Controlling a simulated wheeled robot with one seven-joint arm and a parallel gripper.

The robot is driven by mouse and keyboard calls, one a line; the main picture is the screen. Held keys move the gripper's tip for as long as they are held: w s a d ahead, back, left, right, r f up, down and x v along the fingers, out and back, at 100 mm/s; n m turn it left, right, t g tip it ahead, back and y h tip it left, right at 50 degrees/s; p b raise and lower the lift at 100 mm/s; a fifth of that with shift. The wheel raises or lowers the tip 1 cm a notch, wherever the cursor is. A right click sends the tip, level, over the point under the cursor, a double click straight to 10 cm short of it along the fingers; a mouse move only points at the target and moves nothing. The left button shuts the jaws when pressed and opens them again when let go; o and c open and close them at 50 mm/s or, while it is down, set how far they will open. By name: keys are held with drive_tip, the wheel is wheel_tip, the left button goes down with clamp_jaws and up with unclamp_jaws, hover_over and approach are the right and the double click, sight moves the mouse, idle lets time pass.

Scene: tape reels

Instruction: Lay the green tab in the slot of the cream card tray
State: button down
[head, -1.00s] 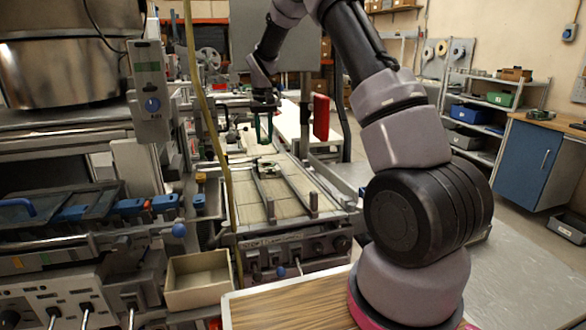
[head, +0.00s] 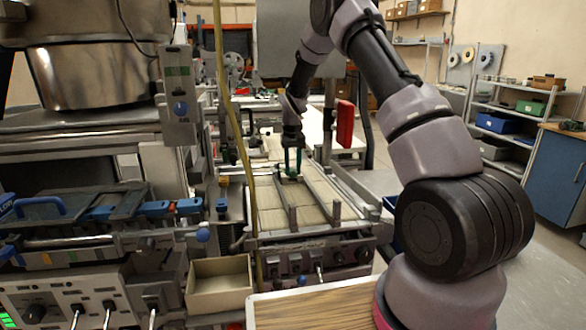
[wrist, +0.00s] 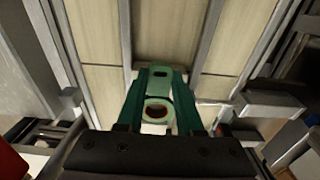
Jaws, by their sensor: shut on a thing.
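The green tab (wrist: 147,74) is pale green, with a slotted far end and a round ring nearer my wrist. My gripper (wrist: 157,100) has its teal fingers on both sides of the tab and is shut on it. In the head view, my gripper (head: 291,168) points down at the machine bed, with the tab low between the fingertips. I cannot tell whether the tab still touches the bed. The cream card tray (head: 219,297) is an open box at the front, below and left of my gripper. Its slot cannot be made out.
The machine bed (head: 311,213) has cream panels and raised metal rails beside my gripper. A yellow hose (head: 236,130) hangs between the tray and my gripper. A red box (head: 345,124) stands to the right. A wood-topped table (head: 315,308) lies right of the tray.

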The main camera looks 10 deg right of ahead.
drive_tip(key=shift+f, duration=0.1)
drive_tip(key=shift+f, duration=0.4)
drive_tip(key=shift+f, duration=0.1)
drive_tip(key=c, duration=0.6)
unclamp_jaws()
drive_tip(key=shift+o, duration=0.2)
